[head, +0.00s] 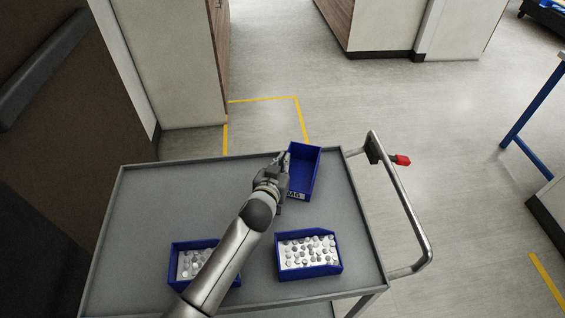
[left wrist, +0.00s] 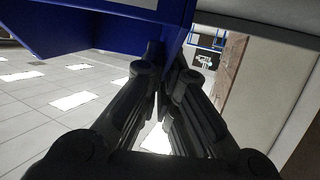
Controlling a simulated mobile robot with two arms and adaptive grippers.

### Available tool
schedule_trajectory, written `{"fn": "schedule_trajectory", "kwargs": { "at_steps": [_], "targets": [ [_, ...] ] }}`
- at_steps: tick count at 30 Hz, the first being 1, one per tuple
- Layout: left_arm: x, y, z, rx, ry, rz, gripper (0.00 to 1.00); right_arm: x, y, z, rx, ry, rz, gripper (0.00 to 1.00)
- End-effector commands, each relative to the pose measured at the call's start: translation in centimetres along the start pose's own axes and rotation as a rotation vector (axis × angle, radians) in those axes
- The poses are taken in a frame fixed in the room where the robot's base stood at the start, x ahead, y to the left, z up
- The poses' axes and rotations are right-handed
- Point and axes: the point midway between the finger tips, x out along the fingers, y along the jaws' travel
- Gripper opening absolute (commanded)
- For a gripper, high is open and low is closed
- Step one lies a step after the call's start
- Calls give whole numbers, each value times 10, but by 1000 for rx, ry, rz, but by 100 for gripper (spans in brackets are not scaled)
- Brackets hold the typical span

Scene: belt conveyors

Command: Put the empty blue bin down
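The empty blue bin (head: 305,172) is over the far right corner of the grey cart top (head: 190,205) in the head view. Its inside is bare, and a small label shows on its near end. My left gripper (head: 284,161) is shut on the bin's left wall. In the left wrist view, the fingers (left wrist: 168,58) pinch the blue wall of the bin (left wrist: 90,28) between them. I cannot tell whether the bin's underside touches the cart top. My right gripper is not in view.
A blue bin of whitish round parts (head: 308,274) stands at the cart's near right. Another filled bin (head: 187,246) is partly hidden behind my left arm. The cart's handle (head: 412,205) with a red knob is at the right.

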Motion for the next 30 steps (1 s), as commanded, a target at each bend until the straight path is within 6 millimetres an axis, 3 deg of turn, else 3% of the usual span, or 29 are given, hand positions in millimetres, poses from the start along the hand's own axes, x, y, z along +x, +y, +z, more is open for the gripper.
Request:
{"fn": "schedule_trajectory", "kwargs": {
  "at_steps": [7, 13, 25, 30],
  "targets": [
    [1, 0, 4, -1, 0, 0, 0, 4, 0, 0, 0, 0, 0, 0],
    [1, 0, 3, 0, -1, -1, 27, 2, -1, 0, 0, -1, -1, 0],
    [-1, 0, -2, 1, 0, -1, 27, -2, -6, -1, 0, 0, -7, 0],
    [-17, -1, 1, -1, -1, -1, 27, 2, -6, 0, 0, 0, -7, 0]
  ]
}}
